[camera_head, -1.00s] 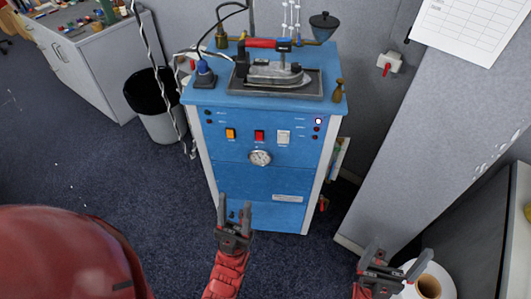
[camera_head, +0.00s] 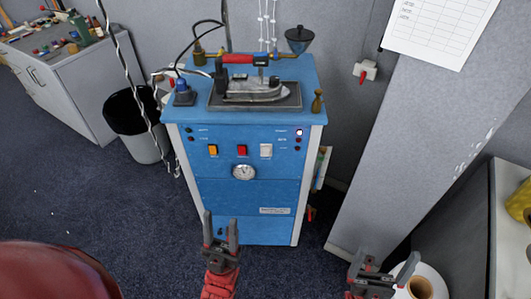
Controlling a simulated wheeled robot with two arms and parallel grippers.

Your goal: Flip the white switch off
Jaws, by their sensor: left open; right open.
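The white switch (camera_head: 266,151) is on the upper front panel of the blue cabinet (camera_head: 244,200), right of a red switch (camera_head: 242,151) and an orange switch (camera_head: 212,150). Which way it is flipped is too small to tell. A small light (camera_head: 299,132) glows at the panel's upper right. My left gripper (camera_head: 220,224) is open and empty, in front of the cabinet's lower part and well below the switches. My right gripper (camera_head: 385,268) is open at the lower right, apart from the cabinet and close to a cup.
An iron (camera_head: 254,90) rests on a tray on the cabinet top. A grey wall panel (camera_head: 420,130) is at the right. A cup (camera_head: 419,287) sits on a saucer at the lower right.

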